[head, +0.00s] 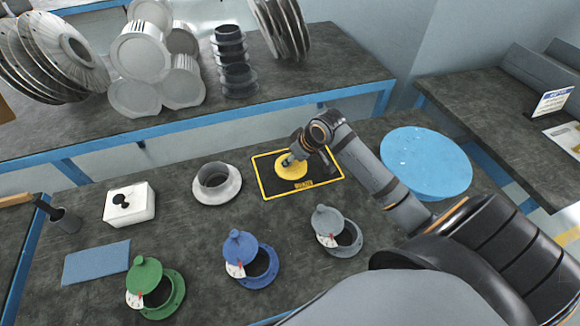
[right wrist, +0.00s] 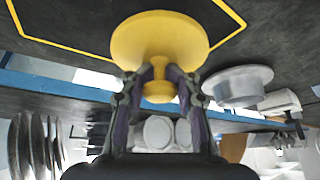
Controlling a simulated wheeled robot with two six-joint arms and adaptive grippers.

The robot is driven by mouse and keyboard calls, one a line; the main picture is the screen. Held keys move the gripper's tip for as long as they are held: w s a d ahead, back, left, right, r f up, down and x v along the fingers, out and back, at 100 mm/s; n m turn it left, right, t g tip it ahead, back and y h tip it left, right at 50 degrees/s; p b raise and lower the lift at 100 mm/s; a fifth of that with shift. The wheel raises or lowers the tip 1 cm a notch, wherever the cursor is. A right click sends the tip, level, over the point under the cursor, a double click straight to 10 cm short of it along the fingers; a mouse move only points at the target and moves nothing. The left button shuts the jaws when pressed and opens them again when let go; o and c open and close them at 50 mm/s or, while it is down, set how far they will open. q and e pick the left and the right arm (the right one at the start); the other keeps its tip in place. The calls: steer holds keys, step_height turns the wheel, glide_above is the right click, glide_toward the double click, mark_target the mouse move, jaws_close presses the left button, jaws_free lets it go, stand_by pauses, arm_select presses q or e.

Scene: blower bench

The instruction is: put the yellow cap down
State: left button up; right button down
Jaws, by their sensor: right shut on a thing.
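The yellow cap (head: 291,170) is a round disc with a knob. It is over the middle of the black mat with a yellow border (head: 325,176); I cannot tell whether it touches the mat. My right gripper (head: 289,159) is above the cap. In the right wrist view the fingers (right wrist: 160,88) are shut on the knob, and the cap's disc (right wrist: 160,40) spreads beyond them. The mat's yellow border (right wrist: 60,45) also shows there. My left gripper is not in view.
A grey flanged ring (head: 218,184) stands left of the mat. Green (head: 155,288), blue (head: 251,262) and grey (head: 337,232) lidded flanges stand in front. A white box (head: 130,204) and blue pad (head: 96,262) are at left. A blue round disc (head: 427,162) lies right.

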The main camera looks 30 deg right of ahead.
mark_target(293, 165)
steer(key=shift+w+f, duration=0.2)
steer(key=shift+f, duration=1.6)
steer(key=shift+f, duration=0.15)
steer(key=shift+f, duration=0.3)
steer(key=c, duration=1)
jaws_free()
